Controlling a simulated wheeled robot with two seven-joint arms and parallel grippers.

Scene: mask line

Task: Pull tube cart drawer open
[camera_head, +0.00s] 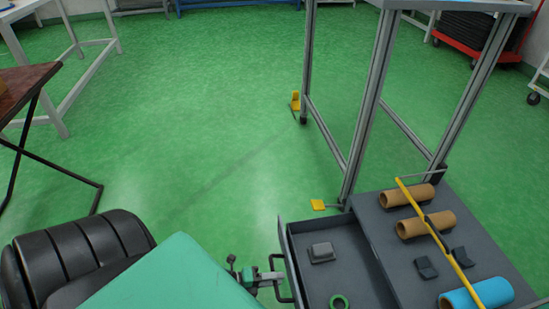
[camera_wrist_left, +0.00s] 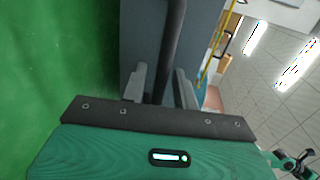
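The tube cart (camera_head: 462,218) stands at the lower right in the head view. Its grey drawer (camera_head: 364,283) sticks out to the left, with its inside showing. A dark bar handle (camera_head: 284,287) is on the drawer's left front. My left gripper (camera_head: 273,275) is at this handle. In the left wrist view the handle bar (camera_wrist_left: 174,35) runs between the two fingers of my left gripper (camera_wrist_left: 161,88); narrow gaps show beside the bar, so the fingers look open around it. My right gripper is not seen in the head view.
A grey block (camera_head: 321,252) and a green ring (camera_head: 339,301) lie in the drawer. A black seat (camera_head: 75,250) is at left. Green floor (camera_head: 200,150) is clear beyond.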

